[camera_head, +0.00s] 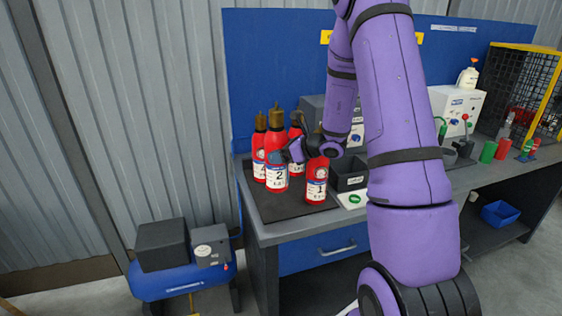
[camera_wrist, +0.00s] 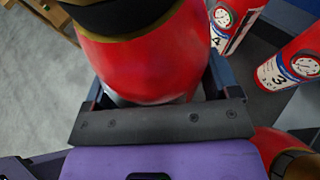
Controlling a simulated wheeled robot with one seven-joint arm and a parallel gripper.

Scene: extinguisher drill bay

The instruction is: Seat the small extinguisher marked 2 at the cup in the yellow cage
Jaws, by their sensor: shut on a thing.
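The small red extinguisher marked 2 (camera_head: 277,172) is upright at the left end of the bench. My gripper (camera_head: 284,153) is shut around its body; the wrist view shows the red body (camera_wrist: 145,60) between the two fingers. I cannot tell whether its base touches the dark mat. The yellow cage (camera_head: 541,97) stands at the far right of the bench, with black mesh sides and a yellow frame. The cup inside it cannot be made out behind the mesh.
Extinguishers 1 (camera_head: 317,182), 4 (camera_head: 259,150) and 3 (camera_wrist: 290,68) stand close by. A black bin (camera_head: 348,178), a white box (camera_head: 457,103) and red and green cylinders (camera_head: 488,152) line the bench toward the cage. A blue compressor (camera_head: 185,282) stands on the floor at left.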

